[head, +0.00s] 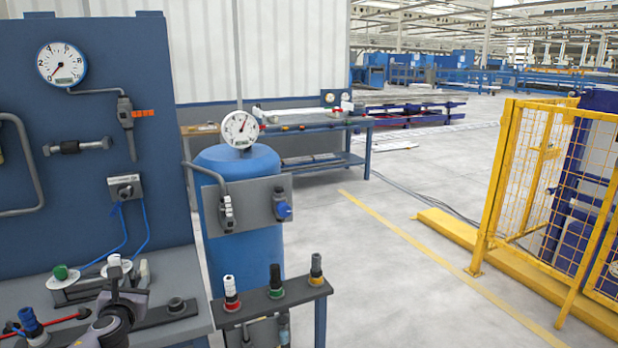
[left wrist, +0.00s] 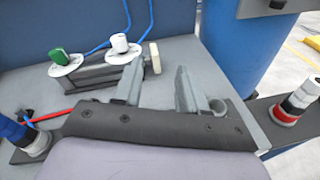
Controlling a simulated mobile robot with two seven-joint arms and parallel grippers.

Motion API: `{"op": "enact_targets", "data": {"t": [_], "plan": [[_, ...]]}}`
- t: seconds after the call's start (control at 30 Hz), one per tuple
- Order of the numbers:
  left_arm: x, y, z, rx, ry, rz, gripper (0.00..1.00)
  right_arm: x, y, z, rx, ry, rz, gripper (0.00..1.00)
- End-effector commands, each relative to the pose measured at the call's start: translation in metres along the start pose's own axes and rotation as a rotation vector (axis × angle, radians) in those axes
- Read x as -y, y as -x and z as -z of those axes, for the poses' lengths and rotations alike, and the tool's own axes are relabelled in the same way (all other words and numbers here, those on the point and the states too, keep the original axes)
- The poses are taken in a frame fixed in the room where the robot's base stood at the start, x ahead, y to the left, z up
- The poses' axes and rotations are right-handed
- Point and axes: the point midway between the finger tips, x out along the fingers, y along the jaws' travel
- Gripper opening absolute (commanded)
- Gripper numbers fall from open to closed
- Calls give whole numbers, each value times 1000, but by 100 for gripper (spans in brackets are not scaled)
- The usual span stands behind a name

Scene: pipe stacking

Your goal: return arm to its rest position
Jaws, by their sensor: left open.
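My left gripper (head: 129,275) is open, low at the left of the head view, above the grey bench top (head: 178,270). In the left wrist view its two fingers (left wrist: 158,90) stand apart with nothing between them. Just beyond the fingers is a grey block with a green-capped fitting (left wrist: 60,56) and a white-capped fitting (left wrist: 119,42). A blue fitting (head: 31,321) stands at the far left of the bench. On a dark ledge stand a white-and-black piece on a red ring (head: 231,294), a black one on green (head: 275,282) and one on yellow (head: 316,270). My right gripper is not in view.
A blue panel (head: 70,190) with a gauge rises behind the bench. A blue tank (head: 240,174) with a gauge stands right of it. A yellow mesh fence (head: 530,180) stands at the right. The floor (head: 390,290) between ledge and fence is clear.

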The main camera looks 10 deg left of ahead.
Motion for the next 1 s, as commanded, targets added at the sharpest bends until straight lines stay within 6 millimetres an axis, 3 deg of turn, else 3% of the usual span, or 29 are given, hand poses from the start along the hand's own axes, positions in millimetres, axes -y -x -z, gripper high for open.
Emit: {"op": "enact_targets", "data": {"t": [0.03,0.2,0.33,0.5,0.67,0.8,1.0], "plan": [[24,15,23,-40,120,49,42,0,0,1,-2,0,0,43],[93,75,87,-208,605,166,42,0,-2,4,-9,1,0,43],[137,133,129,-377,1019,197,42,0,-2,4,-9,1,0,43],[175,212,168,-612,1564,137,42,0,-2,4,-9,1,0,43],[191,284,188,-812,2072,-26,42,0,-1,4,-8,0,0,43],[192,337,195,-936,2478,-236,42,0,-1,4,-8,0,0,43],[184,380,196,-1003,2855,-494,42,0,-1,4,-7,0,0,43]]}}
